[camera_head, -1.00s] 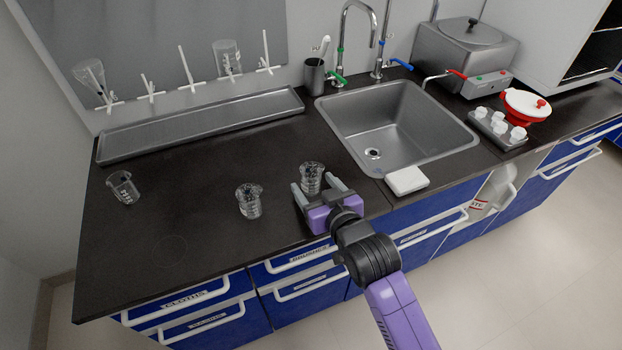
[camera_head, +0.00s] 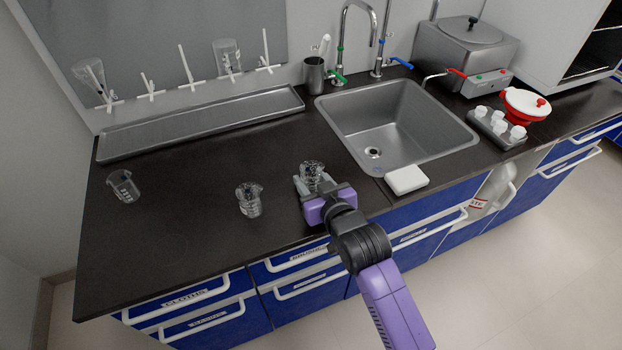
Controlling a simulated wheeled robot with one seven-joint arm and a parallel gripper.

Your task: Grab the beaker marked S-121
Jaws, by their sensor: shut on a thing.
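The middle beaker (camera_head: 249,200) stands upright a little to the left of my gripper.
A sink (camera_head: 395,125) lies right of the gripper, with a white block (camera_head: 406,180) at its front edge. A steel tray (camera_head: 200,122) runs along the back. A rack of white-capped bottles (camera_head: 497,128) and a red-and-white pot (camera_head: 526,105) stand at right. The front left counter is clear.

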